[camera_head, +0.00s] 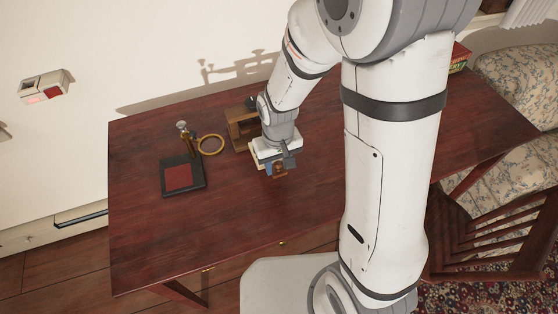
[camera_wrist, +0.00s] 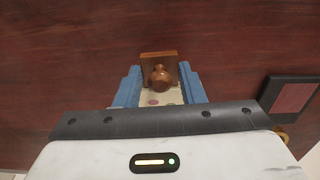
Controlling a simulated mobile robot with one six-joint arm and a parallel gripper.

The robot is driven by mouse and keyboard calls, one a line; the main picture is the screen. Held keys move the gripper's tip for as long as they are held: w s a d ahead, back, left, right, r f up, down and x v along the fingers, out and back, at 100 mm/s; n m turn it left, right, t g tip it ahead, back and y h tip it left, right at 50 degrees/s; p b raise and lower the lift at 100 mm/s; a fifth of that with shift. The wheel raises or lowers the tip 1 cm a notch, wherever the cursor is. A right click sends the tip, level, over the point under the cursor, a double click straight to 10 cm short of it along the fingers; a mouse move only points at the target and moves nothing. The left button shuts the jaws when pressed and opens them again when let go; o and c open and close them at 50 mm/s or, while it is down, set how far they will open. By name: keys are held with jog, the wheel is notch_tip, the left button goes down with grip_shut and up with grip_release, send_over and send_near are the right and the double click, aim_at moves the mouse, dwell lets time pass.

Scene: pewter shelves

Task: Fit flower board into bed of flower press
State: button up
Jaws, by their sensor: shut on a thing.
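The flower board (camera_wrist: 152,98) is a cream panel with pink and purple spots. A brown wooden block with a round knob (camera_wrist: 158,75) stands at its far end in the wrist view. My gripper (camera_wrist: 160,84) has its blue fingers on both sides of the board and is shut on it. In the head view my gripper (camera_head: 273,169) is low over the middle of the table. A wooden frame with a dark top part, seemingly the flower press (camera_head: 236,131), stands just behind and left of my gripper. My arm hides part of it, including its bed.
A black base with a red pad (camera_head: 181,178) and a magnifier with a brass ring (camera_head: 211,145) stand left of my gripper. The dark red table (camera_head: 225,235) is clear at the front. A wooden chair (camera_head: 490,235) is at the right.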

jog(key=shift+f, duration=0.15)
jog(key=shift+f+b, duration=0.15)
jog(key=shift+b, duration=0.15)
jog(key=shift+w+a+f+b, duration=0.1)
jog(key=shift+w+f+b, duration=0.3)
jog(key=shift+f+b, duration=0.3)
jog(key=shift+w+a+f+b, duration=0.15)
jog(key=shift+w+f+b, duration=0.3)
jog(key=shift+f, duration=0.35)
jog(key=shift+w+a+f+b, duration=0.1)
jog(key=shift+w+f+b, duration=0.25)
jog(key=shift+f+b, duration=0.35)
jog(key=shift+w+a, duration=0.1)
jog(key=shift+w, duration=0.35)
jog(key=shift+w+a, duration=0.1)
jog(key=shift+w, duration=0.05)
jog(key=shift+w+a+p, duration=0.15)
jog(key=shift+w+a, duration=0.35)
jog(key=shift+w, duration=1.25)
jog(key=shift+w+a+p, duration=0.15)
jog(key=shift+w+a, duration=0.3)
jog(key=shift+w, duration=1.3)
jog(key=shift+w+a+p, duration=0.15)
jog(key=shift+w+a, duration=0.35)
jog(key=shift+w, duration=1.25)
jog(key=shift+f, duration=0.1)
jog(key=o, duration=1.1)
jog(key=shift+c, duration=0.2)
